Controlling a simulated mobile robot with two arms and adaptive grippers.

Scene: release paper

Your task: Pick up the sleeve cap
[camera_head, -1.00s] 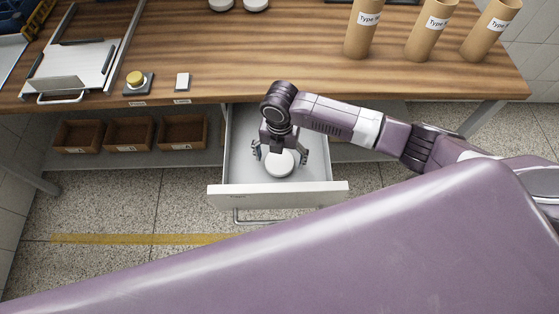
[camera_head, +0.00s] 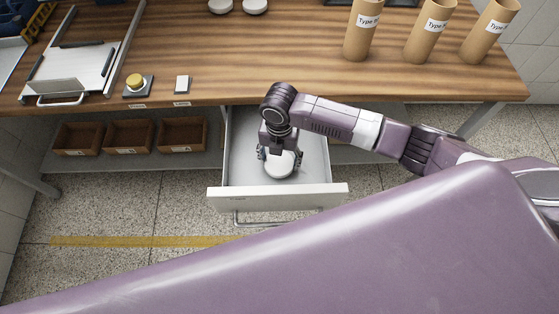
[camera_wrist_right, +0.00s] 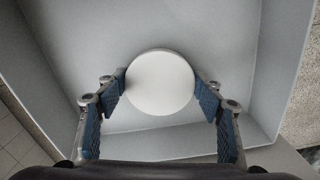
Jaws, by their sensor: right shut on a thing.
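The sleeve cap (camera_head: 280,166) is a white round disc inside the open drawer (camera_head: 309,165). In the right wrist view the cap (camera_wrist_right: 160,81) lies between the blue-padded fingers. My right gripper (camera_head: 278,158) points down into the drawer and is shut on the cap, with one finger at each side of it. It also shows in the right wrist view (camera_wrist_right: 160,92). The underside of the cap is hidden, so I cannot tell whether it touches the drawer floor. My left gripper is not in view.
The drawer front (camera_head: 277,198) and side walls surround the gripper. The wooden tabletop (camera_head: 270,62) is above and behind it. Two white discs (camera_head: 255,6) and several cardboard tubes (camera_head: 428,38) stand on the table. Brown bins (camera_head: 130,136) sit on the shelf at left.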

